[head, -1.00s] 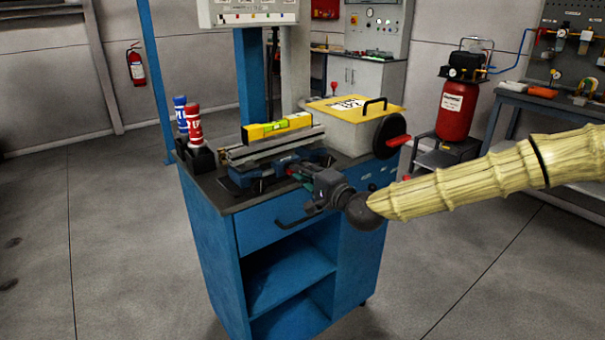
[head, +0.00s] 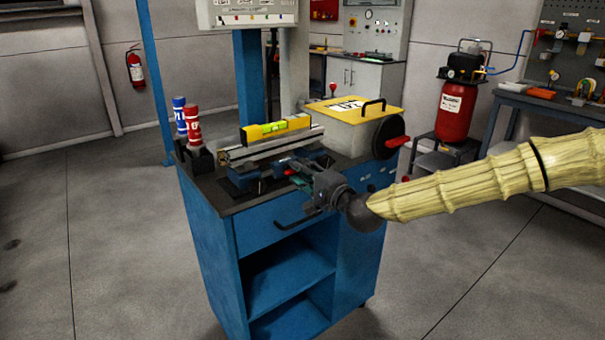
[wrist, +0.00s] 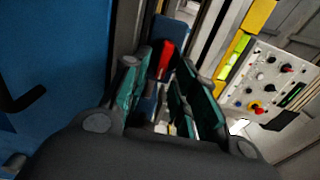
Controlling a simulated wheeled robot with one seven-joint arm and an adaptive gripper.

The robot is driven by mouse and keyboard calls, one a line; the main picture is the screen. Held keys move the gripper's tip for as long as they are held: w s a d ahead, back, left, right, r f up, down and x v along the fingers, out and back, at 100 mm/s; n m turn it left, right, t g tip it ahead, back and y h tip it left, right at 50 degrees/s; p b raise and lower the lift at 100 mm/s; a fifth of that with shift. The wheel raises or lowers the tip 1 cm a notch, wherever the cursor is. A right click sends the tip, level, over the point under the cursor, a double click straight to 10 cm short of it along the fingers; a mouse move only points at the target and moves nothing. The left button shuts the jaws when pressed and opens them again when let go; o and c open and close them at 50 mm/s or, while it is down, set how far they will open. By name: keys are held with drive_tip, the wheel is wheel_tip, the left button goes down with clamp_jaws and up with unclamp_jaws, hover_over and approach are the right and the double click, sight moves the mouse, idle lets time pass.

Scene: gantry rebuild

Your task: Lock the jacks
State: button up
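A blue jack fixture (head: 248,180) sits under a grey metal rail (head: 262,150) on the bench top. A yellow spirit level (head: 275,128) lies on the rail. My gripper (head: 294,172) is at the front right of the fixture, pointing toward it. In the wrist view my gripper (wrist: 168,88) has its green-padded fingers apart. A red lever-like part (wrist: 166,58) on a blue body (wrist: 168,30) shows between the fingers, toward their tips. I cannot tell whether either finger touches it. In the head view my gripper hides part of the fixture.
A blue bench (head: 213,235) carries everything. Blue (head: 179,115) and red (head: 193,125) bottles stand at its back left. A grey box with a yellow lid (head: 352,108) and a red-handled black wheel (head: 389,138) sit at the right. A drawer handle (head: 293,222) projects at the front.

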drive_tip(key=shift+a, duration=0.1)
drive_tip(key=s+d+r+n+b, duration=0.1)
drive_tip(key=s+d+n, duration=0.3)
drive_tip(key=n, duration=0.5)
drive_tip(key=s+d+n+b, duration=0.1)
drive_tip(key=s+n, duration=0.4)
drive_tip(key=n, duration=0.4)
drive_tip(key=s+d+f+m+g+h+p, duration=0.2)
drive_tip(key=s+f+p, duration=0.5)
drive_tip(key=f, duration=0.4)
drive_tip(key=s+d+f+m+g+h+p, duration=0.3)
drive_tip(key=s+d+f+p, duration=0.3)
drive_tip(key=f, duration=0.5)
drive_tip(key=shift+s+d+g+h+p, duration=0.15)
drive_tip(key=shift+s+g+h+p, duration=0.75)
drive_tip(key=shift+s+p, duration=0.1)
idle(0.3)
